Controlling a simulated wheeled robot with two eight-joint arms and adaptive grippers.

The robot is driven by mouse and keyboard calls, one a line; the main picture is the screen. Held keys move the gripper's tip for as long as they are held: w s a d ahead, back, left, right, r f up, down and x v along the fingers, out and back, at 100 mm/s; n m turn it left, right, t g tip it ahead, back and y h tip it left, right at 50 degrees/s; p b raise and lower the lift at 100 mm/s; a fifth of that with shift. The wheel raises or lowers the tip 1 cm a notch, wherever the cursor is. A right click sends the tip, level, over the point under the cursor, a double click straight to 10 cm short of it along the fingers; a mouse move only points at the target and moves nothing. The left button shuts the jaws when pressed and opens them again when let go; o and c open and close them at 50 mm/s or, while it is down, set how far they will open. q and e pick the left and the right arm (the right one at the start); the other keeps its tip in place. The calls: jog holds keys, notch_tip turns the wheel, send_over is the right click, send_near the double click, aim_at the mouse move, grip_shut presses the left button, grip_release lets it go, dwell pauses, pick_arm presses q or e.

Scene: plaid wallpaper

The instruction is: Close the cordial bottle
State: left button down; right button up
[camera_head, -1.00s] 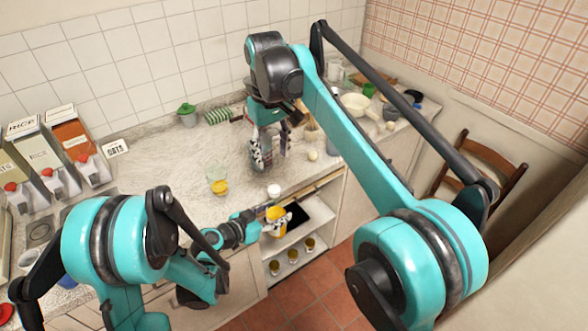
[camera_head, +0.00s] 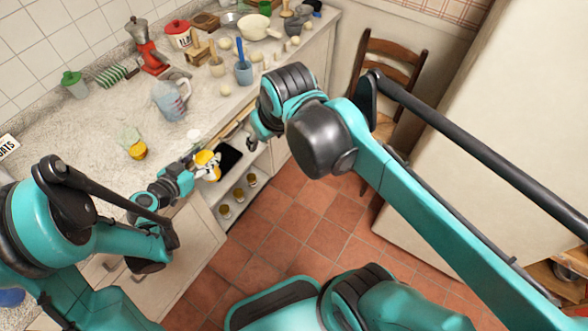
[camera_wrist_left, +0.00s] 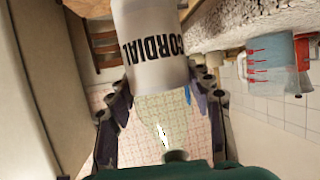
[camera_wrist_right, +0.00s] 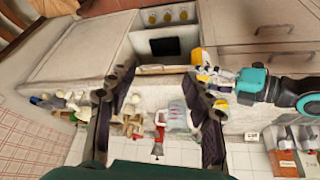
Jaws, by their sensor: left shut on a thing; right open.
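The cordial bottle (camera_head: 207,161) shows yellow and white in the head view, over the counter's front edge. In the left wrist view its white label (camera_wrist_left: 151,45) reads CORDIAL upside down, and a clear greenish part lies between the fingers. My left gripper (camera_head: 196,167) is shut on the bottle. My right gripper (camera_wrist_right: 157,88) is open and empty, with the counter in view beyond its fingers. In the head view it is to the right of the bottle, apart from it. A small white object (camera_head: 193,136) lies on the counter near the bottle; I cannot tell whether it is the cap.
Below the counter is an open shelf (camera_head: 232,194) with several yellow jars. A chair (camera_head: 390,75) is at the right.

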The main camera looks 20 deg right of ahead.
jog(key=s+d+f+m+t, duration=0.1)
jog(key=s+d+f+t, duration=0.1)
jog(key=s+f, duration=0.4)
jog(key=shift+s+d+f+m+h, duration=0.3)
jog(key=shift+d+f+m, duration=0.1)
jog(key=shift+d+f, duration=0.45)
